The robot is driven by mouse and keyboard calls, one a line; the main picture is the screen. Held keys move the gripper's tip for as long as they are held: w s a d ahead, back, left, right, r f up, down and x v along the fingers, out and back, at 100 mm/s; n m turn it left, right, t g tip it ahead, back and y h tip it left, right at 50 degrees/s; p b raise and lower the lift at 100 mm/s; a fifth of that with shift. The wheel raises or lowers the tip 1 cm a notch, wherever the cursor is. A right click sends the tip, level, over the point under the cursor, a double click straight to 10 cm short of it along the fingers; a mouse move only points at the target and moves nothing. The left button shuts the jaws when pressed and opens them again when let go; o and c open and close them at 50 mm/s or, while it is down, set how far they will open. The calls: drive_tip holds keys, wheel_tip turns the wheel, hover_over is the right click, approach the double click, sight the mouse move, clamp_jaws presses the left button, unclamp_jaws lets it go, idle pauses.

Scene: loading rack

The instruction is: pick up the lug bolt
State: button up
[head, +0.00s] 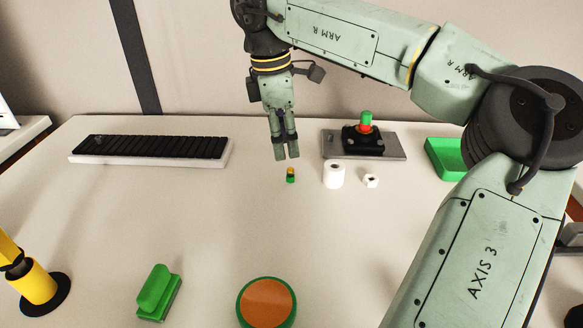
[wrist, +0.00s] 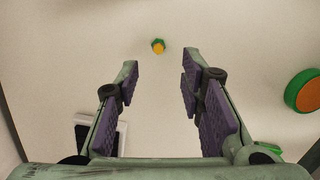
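The lug bolt appears to be the small green and yellow piece (head: 290,176) on the white table, near the middle of the head view. In the wrist view it (wrist: 158,46) lies ahead of the fingertips, roughly centred between them, with its yellow part toward me. My gripper (head: 287,156) hangs pointing down above the table, just behind the piece in the head view. In the wrist view my gripper (wrist: 163,62) is open, its purple-padded fingers apart with nothing between them. The two do not touch.
White cylinders (head: 334,174) and (head: 371,181) stand to the right. Behind them is a grey plate (head: 394,144) with a black fixture. A black ribbed rack (head: 150,147) is at left, a green bin (head: 445,158) at right. A green-orange disc (head: 266,303) and green block (head: 157,293) are in front.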

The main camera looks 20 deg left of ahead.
sight(290, 168)
drive_tip(key=shift+w+d+f+p, duration=0.15)
drive_tip(key=shift+f+p, duration=0.2)
drive_tip(key=shift+f, duration=0.75)
drive_tip(key=shift+w+d+f+p, duration=0.15)
drive_tip(key=shift+f+p, duration=0.2)
drive_tip(key=shift+f, duration=0.8)
drive_tip(key=shift+d+f+p, duration=0.15)
drive_tip(key=shift+f+p, duration=0.2)
drive_tip(key=shift+f, duration=0.75)
clamp_jaws()
